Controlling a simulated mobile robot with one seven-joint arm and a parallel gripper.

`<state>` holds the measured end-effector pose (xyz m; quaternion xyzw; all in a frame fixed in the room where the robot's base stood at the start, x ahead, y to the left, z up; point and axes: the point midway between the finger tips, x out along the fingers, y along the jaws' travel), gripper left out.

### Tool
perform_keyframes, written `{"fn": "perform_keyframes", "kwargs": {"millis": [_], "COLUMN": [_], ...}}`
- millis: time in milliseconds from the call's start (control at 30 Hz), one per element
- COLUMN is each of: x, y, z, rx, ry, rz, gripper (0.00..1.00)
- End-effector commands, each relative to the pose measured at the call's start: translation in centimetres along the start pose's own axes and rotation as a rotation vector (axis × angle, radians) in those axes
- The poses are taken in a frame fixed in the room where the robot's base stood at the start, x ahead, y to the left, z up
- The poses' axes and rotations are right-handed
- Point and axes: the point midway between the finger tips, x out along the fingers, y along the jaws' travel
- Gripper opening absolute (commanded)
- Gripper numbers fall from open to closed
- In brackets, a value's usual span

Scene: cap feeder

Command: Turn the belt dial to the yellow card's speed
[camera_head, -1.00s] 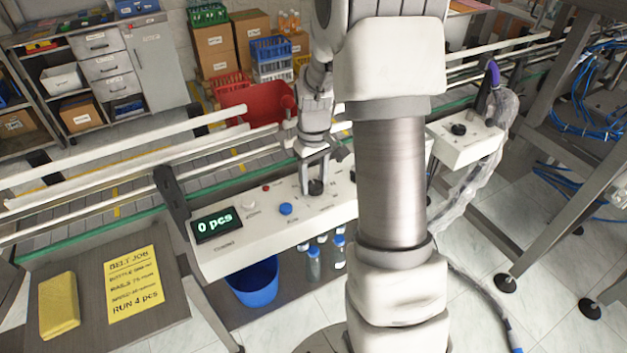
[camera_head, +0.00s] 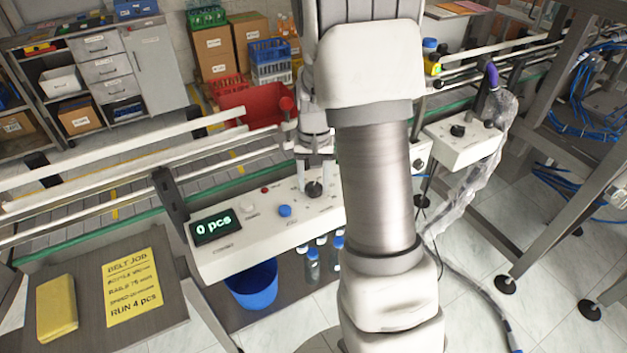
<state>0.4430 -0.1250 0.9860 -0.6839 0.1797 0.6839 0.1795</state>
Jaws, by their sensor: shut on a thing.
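The belt dial (camera_head: 314,189) is a dark knob on the sloped top of the white control panel (camera_head: 262,240). My gripper (camera_head: 314,180) points down at the dial from above, and its fingers are closed on it. My own arm hides the panel's right part, and the speed marks around the dial are too small to read. The yellow card (camera_head: 133,287) lies on the grey side table at the lower left. It is headed BELT JOB and ends with RUN 4 pcs; its speed line is too blurred to read.
The panel's display (camera_head: 213,226) reads 0 pcs. A blue button (camera_head: 284,211) sits left of the dial. A yellow block (camera_head: 57,308) lies beside the card. A blue bucket (camera_head: 253,286) and several bottles stand below the panel. The conveyor rails run behind it.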

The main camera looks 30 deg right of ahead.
Motion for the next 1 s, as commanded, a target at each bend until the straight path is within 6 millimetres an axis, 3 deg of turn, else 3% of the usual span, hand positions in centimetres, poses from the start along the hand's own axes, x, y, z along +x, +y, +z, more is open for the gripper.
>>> {"fn": "perform_keyframes", "kwargs": {"millis": [467, 500, 633, 1000], "x": [-0.04, -0.03, -0.02, -0.35], "y": [0.03, 0.03, 0.02, -0.01], "z": [0.02, 0.02, 0.02, -0.03], "rx": [0.015, 0.014, 0.014, 0.013], "ry": [-0.001, -0.001, -0.001, 0.001], "rz": [0.0, 0.0, 0.0, 0.0], "gripper": [0.0, 0.57, 0.81, 0.83]}}
